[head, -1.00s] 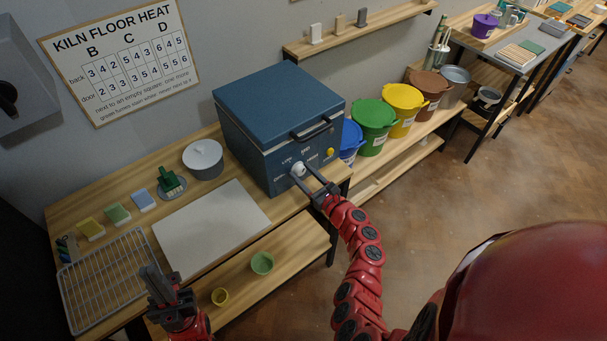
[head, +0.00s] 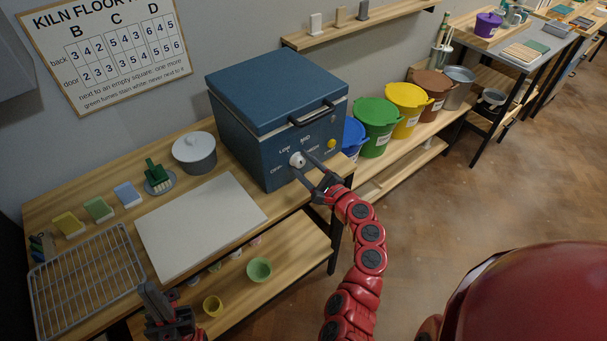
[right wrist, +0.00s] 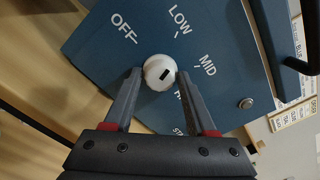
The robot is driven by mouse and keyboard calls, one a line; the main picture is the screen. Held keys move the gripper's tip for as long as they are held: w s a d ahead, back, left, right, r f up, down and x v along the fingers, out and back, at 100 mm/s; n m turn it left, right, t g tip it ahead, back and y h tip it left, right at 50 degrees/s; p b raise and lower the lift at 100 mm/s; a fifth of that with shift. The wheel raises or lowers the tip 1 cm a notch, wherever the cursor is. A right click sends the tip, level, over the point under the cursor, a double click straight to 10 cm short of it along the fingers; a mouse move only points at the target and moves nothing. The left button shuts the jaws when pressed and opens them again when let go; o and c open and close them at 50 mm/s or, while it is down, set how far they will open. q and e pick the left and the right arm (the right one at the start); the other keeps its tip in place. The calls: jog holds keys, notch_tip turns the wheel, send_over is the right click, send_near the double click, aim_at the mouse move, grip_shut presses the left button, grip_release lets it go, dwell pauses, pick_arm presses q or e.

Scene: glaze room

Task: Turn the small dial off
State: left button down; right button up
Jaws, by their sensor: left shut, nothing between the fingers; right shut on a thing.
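The small dial (head: 297,159) is a white round knob on the front of the blue kiln (head: 270,120). In the right wrist view the dial (right wrist: 155,64) has a short black mark, slanted and lying roughly toward the MID label. OFF, LOW and MID are readable around it; other labels are partly hidden by a finger. My right gripper (right wrist: 160,75) is shut on the dial, one finger on each side; it also shows in the head view (head: 306,166). My left gripper (head: 150,291) is shut and empty, low in front of the bench, away from the kiln.
A yellow knob (head: 332,144) sits right of the dial, below the lid handle (head: 313,115). A lidded grey pot (head: 195,153), white board (head: 200,225) and wire rack (head: 86,283) are on the bench. Cups stand on the shelf below. Coloured buckets (head: 375,127) stand to the right.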

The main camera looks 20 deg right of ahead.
jog(key=n+b, duration=1.2)
jog(key=b, duration=0.3)
jog(key=shift+f+b, duration=0.2)
jog(key=shift+b, duration=0.1)
jog(key=shift+r+n+b, duration=0.2)
jog(key=shift+n+b, duration=1.1)
jog(key=shift+r, duration=0.1)
jog(key=o, duration=1.2)
